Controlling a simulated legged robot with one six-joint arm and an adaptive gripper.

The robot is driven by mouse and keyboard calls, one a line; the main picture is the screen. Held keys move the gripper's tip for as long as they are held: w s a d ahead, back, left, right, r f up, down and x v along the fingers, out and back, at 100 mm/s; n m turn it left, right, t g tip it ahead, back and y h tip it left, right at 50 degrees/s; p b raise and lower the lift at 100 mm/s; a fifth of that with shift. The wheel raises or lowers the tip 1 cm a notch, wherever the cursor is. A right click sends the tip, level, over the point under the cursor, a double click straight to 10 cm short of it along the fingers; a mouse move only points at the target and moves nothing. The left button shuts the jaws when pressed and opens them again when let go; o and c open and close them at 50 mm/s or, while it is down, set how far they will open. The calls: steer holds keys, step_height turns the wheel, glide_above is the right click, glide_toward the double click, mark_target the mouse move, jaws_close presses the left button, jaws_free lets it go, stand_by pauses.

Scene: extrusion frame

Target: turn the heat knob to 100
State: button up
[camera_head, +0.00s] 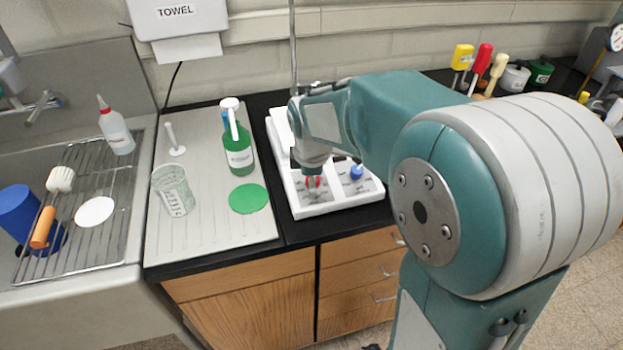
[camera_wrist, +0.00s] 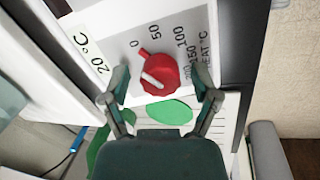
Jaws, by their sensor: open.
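The red heat knob (camera_wrist: 158,73) is on the sloped grey panel of a white hotplate (camera_head: 330,205). In the wrist view it has a white stripe, and a small red tab at its upper left lies near the 0 mark. The printed scale around it shows 0, 50, 100 and higher, with "HEAT °C". A display label (camera_wrist: 86,55) reads 20 °C. My gripper (camera_wrist: 163,90) is open, one finger at each side of the knob and apart from it. In the head view the knob (camera_head: 313,182) shows just below my gripper, partly covered by it.
A blue knob (camera_head: 356,172) is on the same panel to the right. Coloured-handled tools (camera_head: 482,62) stand behind my arm.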

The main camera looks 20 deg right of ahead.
jaws_close()
steer(key=shift+m, duration=0.3)
steer(key=m, duration=0.3)
steer(key=shift+m, duration=0.4)
steer(key=m, duration=0.3)
steer(key=shift+m, duration=0.3)
steer(key=m, duration=0.4)
steer(key=shift+g, duration=0.3)
steer(key=shift+d+m+y, duration=0.1)
steer(key=shift+m+y, duration=0.2)
steer(key=shift+m, duration=1.5)
